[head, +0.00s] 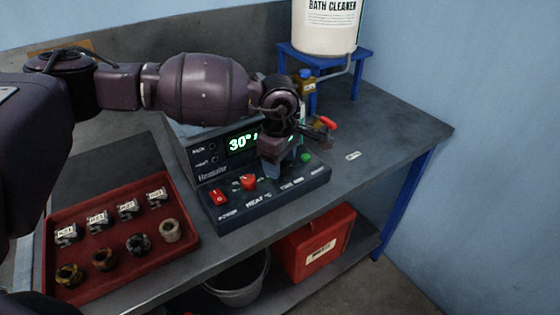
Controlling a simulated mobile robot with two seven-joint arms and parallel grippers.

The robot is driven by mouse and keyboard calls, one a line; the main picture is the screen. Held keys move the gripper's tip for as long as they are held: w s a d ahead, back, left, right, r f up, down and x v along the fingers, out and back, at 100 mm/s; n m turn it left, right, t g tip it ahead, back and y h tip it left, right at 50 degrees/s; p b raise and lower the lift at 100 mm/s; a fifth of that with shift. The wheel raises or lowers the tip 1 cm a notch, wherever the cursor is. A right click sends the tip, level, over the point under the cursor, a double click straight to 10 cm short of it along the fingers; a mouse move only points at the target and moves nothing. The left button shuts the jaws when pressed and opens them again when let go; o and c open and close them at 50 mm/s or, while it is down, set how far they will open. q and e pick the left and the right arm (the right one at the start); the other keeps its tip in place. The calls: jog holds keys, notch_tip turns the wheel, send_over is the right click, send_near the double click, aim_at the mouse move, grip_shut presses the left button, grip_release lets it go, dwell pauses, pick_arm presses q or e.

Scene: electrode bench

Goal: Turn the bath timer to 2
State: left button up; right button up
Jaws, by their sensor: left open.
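The bath unit (206,172) stands on the bench with a lit green display (242,142) that begins with 30°. Its sloped front panel (262,207) carries a red power switch (217,196), a red heat knob (249,182) and a green button (305,157). A timer label (291,185) is printed between the heat knob and the green button. My left gripper (284,163) is open, pointing down over the timer part of the panel. It hides the timer knob, so its setting and any contact cannot be seen. My right gripper is out of view.
A bath cleaner container (327,30) sits on a blue stand (366,52) at the back. A red lever (328,123) is close behind my gripper. The bench (400,135) is mostly clear at right.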

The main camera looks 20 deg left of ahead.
pick_arm(q)
notch_tip(320, 180, up, 10)
jog(key=shift+s+r+p, duration=0.15)
jog(key=shift+s+p, duration=0.05)
jog(key=shift+p, duration=0.1)
dwell(0.5)
